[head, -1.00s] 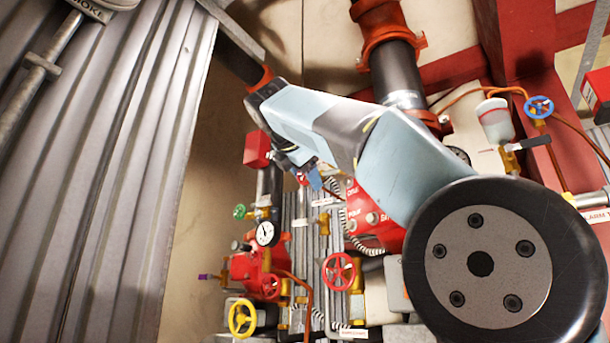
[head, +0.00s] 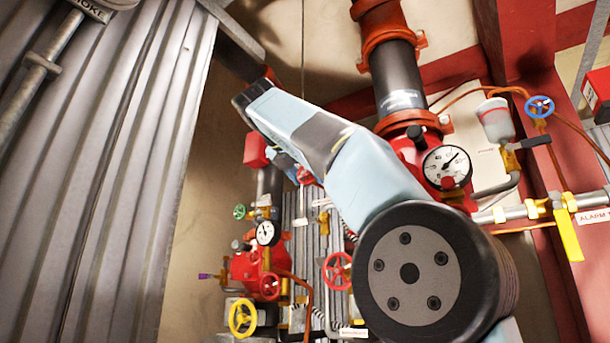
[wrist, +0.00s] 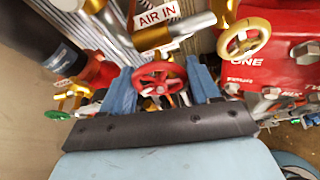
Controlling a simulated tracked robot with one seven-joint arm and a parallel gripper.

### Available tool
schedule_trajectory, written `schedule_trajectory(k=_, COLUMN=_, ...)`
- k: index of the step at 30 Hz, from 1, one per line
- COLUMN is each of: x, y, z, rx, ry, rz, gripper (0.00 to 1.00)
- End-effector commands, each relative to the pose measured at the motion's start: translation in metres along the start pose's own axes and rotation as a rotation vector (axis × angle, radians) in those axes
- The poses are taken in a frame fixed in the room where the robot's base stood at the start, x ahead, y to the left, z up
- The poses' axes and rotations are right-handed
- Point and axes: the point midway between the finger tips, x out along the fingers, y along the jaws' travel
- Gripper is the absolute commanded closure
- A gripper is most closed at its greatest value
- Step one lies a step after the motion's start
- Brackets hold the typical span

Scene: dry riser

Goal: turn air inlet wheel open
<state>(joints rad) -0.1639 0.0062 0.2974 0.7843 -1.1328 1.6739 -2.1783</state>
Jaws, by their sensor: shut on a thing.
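A red handwheel (wrist: 158,78) shows in the wrist view between the two blue fingers of my gripper (wrist: 161,84), just below an AIR IN label (wrist: 157,13). I take it for the air inlet wheel. The fingers stand on either side of its rim, and my gripper is shut on it. In the head view a small part of this red wheel (head: 305,175) shows at the end of my arm. My fingers are mostly hidden there behind the arm links. How far the wheel is turned cannot be told.
A yellow-rimmed wheel (wrist: 243,37) is close to the right of my gripper, before a red box (wrist: 285,50). In the head view, a yellow wheel (head: 242,317), another red wheel (head: 337,271) and a gauge (head: 447,167) crowd around the arm. A corrugated wall (head: 110,170) is at left.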

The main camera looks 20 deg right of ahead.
Motion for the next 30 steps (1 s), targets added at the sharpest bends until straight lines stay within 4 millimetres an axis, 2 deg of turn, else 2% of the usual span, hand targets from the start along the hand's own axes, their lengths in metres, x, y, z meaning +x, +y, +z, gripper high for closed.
schedule_trajectory(k=10, x=0.002, y=0.001, z=-0.004, rx=-0.007, ry=0.009, rz=-0.008, gripper=0.69)
schedule_trajectory(k=11, x=0.002, y=0.001, z=-0.004, rx=-0.007, ry=0.009, rz=-0.008, gripper=0.36)
schedule_trajectory(k=17, x=0.001, y=0.000, z=-0.002, rx=-0.004, ry=0.006, rz=-0.005, gripper=0.17)
schedule_trajectory(k=26, x=-0.002, y=0.001, z=-0.001, rx=-0.003, ry=0.004, rz=-0.002, gripper=0.16)
schedule_trajectory(k=30, x=-0.014, y=0.001, z=-0.001, rx=-0.003, ry=0.003, rz=0.000, gripper=0.16)
